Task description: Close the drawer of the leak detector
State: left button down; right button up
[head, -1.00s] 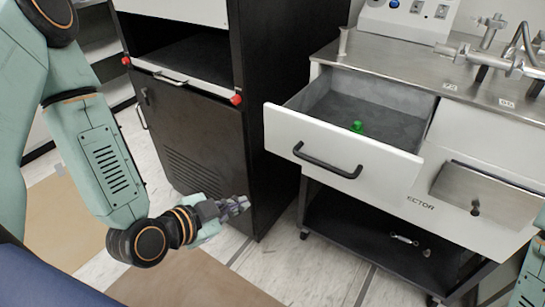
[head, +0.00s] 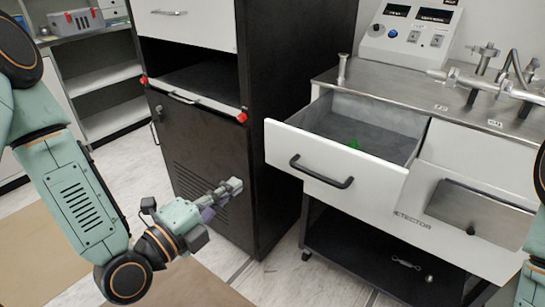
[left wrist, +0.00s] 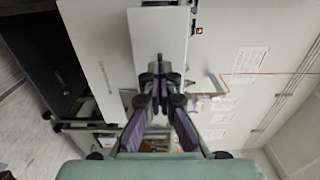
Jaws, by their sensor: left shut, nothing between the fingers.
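The leak detector's drawer (head: 334,170) is pulled out, with a white front, a black bar handle and a grey inside. A small green object (head: 354,144) lies in it. The leak detector (head: 440,237) is a white cabinet with a steel top. My left gripper (head: 231,187) is shut and empty, to the left of the drawer front and apart from it, in front of the black cabinet. In the left wrist view my left gripper (left wrist: 159,82) shows with its fingertips together against white panels. My right gripper is not in view; only part of my right arm shows at the right edge.
A tall black cabinet (head: 285,100) with red-capped corners stands close left of the drawer. An open lower shelf (head: 370,245) holds small metal parts. Shelves (head: 110,85) stand at the far left. Pale floor lies between.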

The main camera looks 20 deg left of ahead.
pick_arm(q)
jog(key=w+b, duration=0.1)
jog(key=w, duration=0.1)
jog(key=b, duration=0.4)
send_near(280, 149)
jog(key=x, duration=0.6)
jog(key=shift+w+d, duration=0.1)
jog(key=shift+w, duration=0.05)
jog(key=shift+w+d, duration=0.15)
jog(key=shift+w, duration=0.1)
